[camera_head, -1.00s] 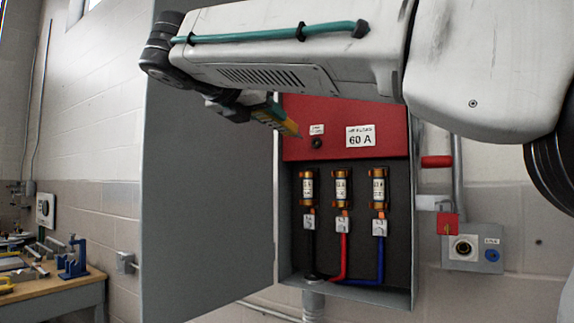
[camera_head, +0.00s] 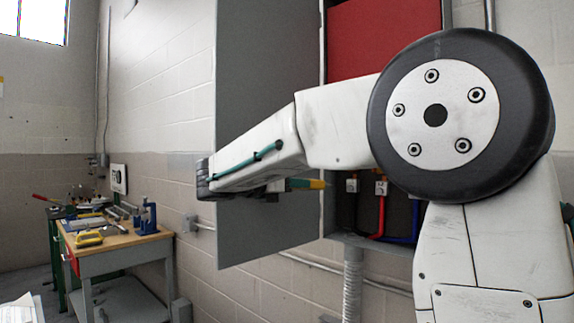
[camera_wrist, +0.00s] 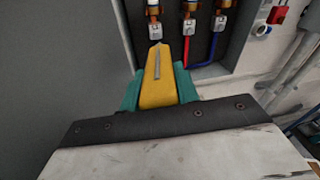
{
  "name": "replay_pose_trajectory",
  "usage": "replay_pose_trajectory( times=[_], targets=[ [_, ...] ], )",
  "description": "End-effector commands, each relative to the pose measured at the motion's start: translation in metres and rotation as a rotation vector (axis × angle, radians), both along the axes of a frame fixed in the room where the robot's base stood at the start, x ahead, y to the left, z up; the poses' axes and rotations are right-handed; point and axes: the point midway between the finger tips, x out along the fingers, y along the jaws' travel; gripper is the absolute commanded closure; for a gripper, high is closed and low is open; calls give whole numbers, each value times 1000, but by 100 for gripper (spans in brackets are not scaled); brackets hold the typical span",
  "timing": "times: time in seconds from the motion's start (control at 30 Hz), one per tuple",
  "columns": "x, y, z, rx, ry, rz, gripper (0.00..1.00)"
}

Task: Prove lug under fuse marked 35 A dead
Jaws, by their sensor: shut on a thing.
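My gripper (camera_wrist: 158,90) is shut on a yellow voltage tester (camera_wrist: 158,72), a teal finger on each side. The tester also shows in the head view (camera_head: 317,184), pointing right toward the open cabinet. In the wrist view its thin metal tip appears just below the left lug (camera_wrist: 156,31); I cannot tell whether they touch. The middle lug (camera_wrist: 190,26) has a red cable and the right lug (camera_wrist: 220,23) a blue one. Part of each fuse shows above them, and the markings are unreadable. In the head view my arm hides the fuses.
The grey cabinet door (camera_head: 268,130) stands open on the left, close to my arm. A red panel (camera_head: 385,40) covers the cabinet's upper part. A red handle (camera_wrist: 277,14) is on the right. A workbench (camera_head: 120,243) with tools stands far left.

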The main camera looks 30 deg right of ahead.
Motion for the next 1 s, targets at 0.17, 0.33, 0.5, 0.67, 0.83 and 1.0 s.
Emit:
replay_pose_trajectory(
  times=[0.17,0.33,0.5,0.67,0.83,1.0],
  targets=[
    [2,-13,1,-17,17,-8,92],
    [7,-29,1,-16,17,-10,92],
    [13,-45,2,-16,16,-9,92],
    [19,-58,2,-16,17,-8,92],
    [23,-69,1,-17,18,-6,92],
    [26,-75,2,-17,17,-5,92]
  ],
)
